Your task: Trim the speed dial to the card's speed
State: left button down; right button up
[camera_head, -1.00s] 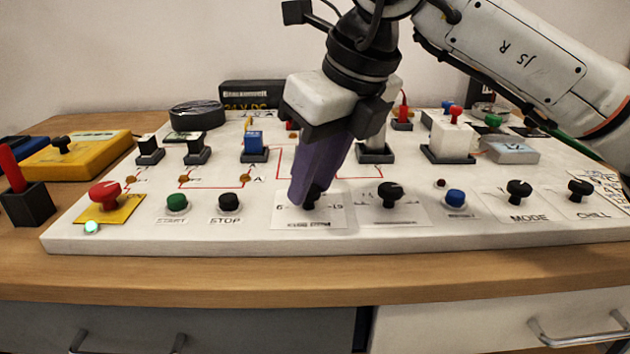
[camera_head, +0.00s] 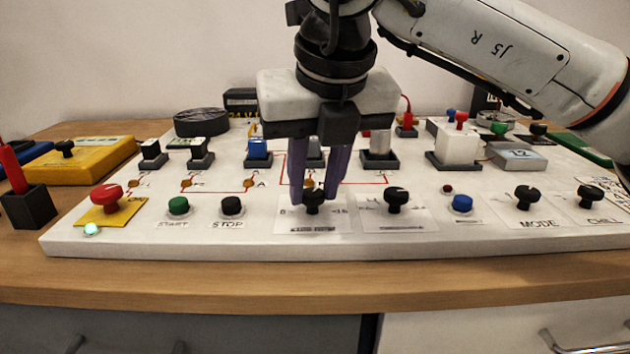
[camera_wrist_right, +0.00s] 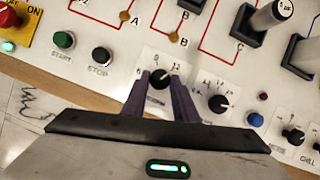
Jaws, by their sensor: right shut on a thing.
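My right gripper (camera_head: 320,196) comes down from above onto a black dial knob (camera_head: 312,207) on the white panel. Its two purple fingers stand on either side of the knob and are shut on it. In the wrist view the knob (camera_wrist_right: 160,77) sits between the fingertips, on a white scale plate (camera_wrist_right: 151,98) with small numbers around it. The plate's title is too small to read. A similar black knob (camera_head: 396,196) stands just to the right. A printed card (camera_head: 609,189) lies at the right edge; its writing is too small to read. My left gripper is not in view.
Green START (camera_head: 178,206) and black STOP (camera_head: 232,206) buttons stand left of the dial. A red knob (camera_head: 106,195) is further left. A blue button (camera_head: 462,204) and MODE (camera_head: 526,195) and CHILL (camera_head: 590,195) knobs stand to the right. Several posts stand behind.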

jog(key=o, duration=1.1)
jog(key=shift+c, duration=0.2)
jog(key=p+v, duration=0.2)
jog(key=v, duration=0.8)
jog(key=shift+r, duration=0.2)
jog(key=shift+s, duration=0.15)
